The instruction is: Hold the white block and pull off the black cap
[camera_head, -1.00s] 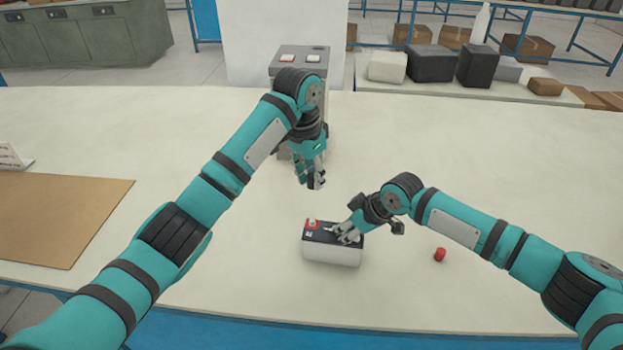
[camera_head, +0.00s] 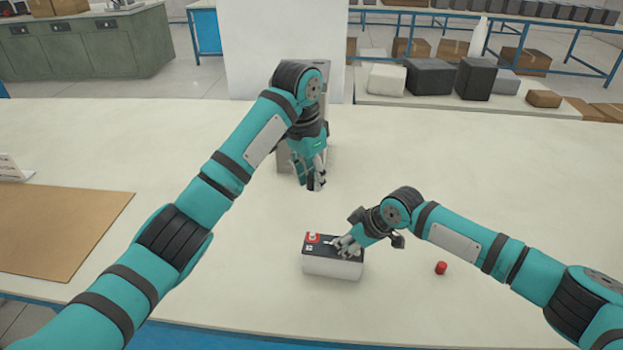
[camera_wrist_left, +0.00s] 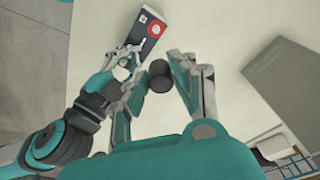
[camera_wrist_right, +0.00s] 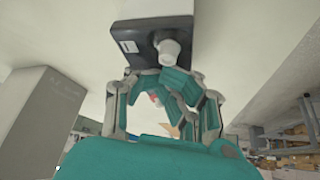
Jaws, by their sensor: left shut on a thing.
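The white block (camera_head: 333,268) with a black top stands upright on the table. It also shows at the top of the right wrist view (camera_wrist_right: 155,10), with a pale post (camera_wrist_right: 168,50) on its black face. My left gripper (camera_head: 315,182) is above the table beyond the block, apart from it. It is shut on the black cap (camera_wrist_left: 159,77), a short dark cylinder between its fingers. My right gripper (camera_head: 345,245) is at the block's right part, over its top. Its fingers look apart in the right wrist view (camera_wrist_right: 148,80); whether they touch the block is unclear.
A brown board (camera_head: 60,220) lies at the left. A grey box-like unit (camera_head: 290,155) stands behind my left gripper. Much of the table between is clear.

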